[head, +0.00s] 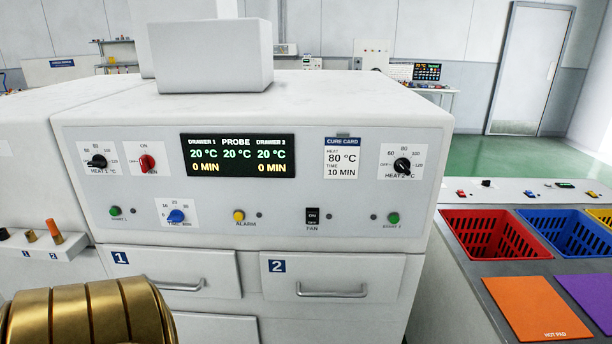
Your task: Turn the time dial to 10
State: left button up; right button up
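The time dial (176,216) is a blue knob on a white plate at the lower left of the oven's front panel (330,214). Small numbers stand around it, with an off mark at its left and a time label below. Its pointer is too small to read surely. The display (238,156) shows 20 °C for drawer 1, probe and drawer 2, and 0 MIN for both drawers. The cure card (342,158) reads heat 80 °C, time 10 MIN. Neither my left nor my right gripper is in view.
A black heat knob (97,161) and a red on/off knob (147,163) sit above the time dial. A green button (115,211) is left of it and a yellow alarm button (239,215) right. Drawer handles (332,293) stick out below. Colored bins (492,236) stand at right.

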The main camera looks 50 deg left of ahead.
aim_at(176, 216)
jog(key=u, duration=2.15)
